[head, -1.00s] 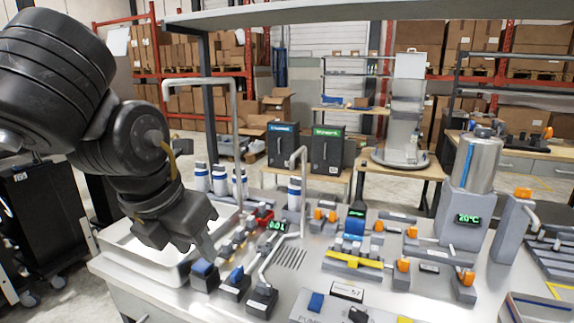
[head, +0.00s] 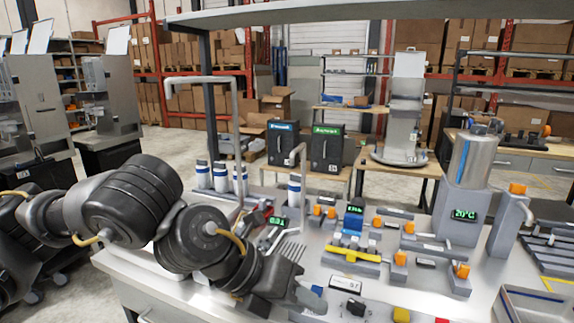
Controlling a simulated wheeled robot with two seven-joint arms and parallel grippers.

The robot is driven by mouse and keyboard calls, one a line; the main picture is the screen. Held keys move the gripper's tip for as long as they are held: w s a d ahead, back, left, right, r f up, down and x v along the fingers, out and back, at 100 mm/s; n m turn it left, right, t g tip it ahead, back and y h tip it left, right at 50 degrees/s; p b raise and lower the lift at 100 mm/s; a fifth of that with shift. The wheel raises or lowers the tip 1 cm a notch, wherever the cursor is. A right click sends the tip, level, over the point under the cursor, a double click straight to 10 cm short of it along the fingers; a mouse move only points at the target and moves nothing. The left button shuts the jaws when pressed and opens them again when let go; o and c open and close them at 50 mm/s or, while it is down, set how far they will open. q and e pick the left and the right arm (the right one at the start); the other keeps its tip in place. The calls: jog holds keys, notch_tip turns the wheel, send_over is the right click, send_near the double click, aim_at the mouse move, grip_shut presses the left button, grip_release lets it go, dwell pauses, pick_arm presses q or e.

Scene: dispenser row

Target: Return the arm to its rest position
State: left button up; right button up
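My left arm comes in from the left, low over the front of the metal worktable (head: 128,270). Its dark gripper (head: 308,298) is at the front edge of the table, beside a grey block with a blue knob (head: 317,291). The fingers are seen edge-on and small, so I cannot tell whether they are open or shut. I see nothing held in them. The arm hides most of the basin and the blue-knobbed valves at the left of the table. My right gripper is not in view.
White bottles with dark blue bands (head: 220,178) and a bent metal pipe (head: 237,130) stand behind the arm. A yellow-barred fixture (head: 352,255), orange-knobbed valves (head: 461,272) and a steel cylinder unit (head: 474,160) fill the right. An overhead shelf (head: 380,12) crosses the top.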

pick_arm(q)
jog(key=s+d+n+h, duration=0.2)
jog(key=d+n+h, duration=0.2)
jog(key=d+h, duration=0.2)
jog(key=w+a+f+n+t+y, duration=0.1)
jog(key=w+a+f+n+t, duration=0.3)
jog(key=n, duration=0.5)
jog(key=w+a+f+n+t+y, duration=0.1)
jog(key=w+a+f+n+t, duration=0.25)
jog(key=n+t, duration=0.4)
jog(key=s+a+f+n+g+y, duration=0.2)
jog(key=a+f+n+y, duration=0.5)
jog(key=a+f+n, duration=0.5)
jog(key=s+a+f+n+g+y, duration=0.35)
jog(key=s+a+f, duration=0.35)
jog(key=s+f, duration=0.25)
jog(key=s+a+f+n+g+y, duration=0.2)
jog(key=s+a+f+n+g, duration=0.15)
jog(key=s+a+f, duration=0.55)
notch_tip(320, 180, down, 23)
jog(key=s+d+g, duration=0.2)
jog(key=s+d, duration=0.1)
jog(key=s+a+f+g, duration=0.1)
jog(key=s+a+f, duration=0.3)
jog(key=s+f, duration=1.2)
jog(key=shift+s+a+f+m, duration=0.2)
jog(key=shift+f+m, duration=0.25)
jog(key=shift+f, duration=0.45)
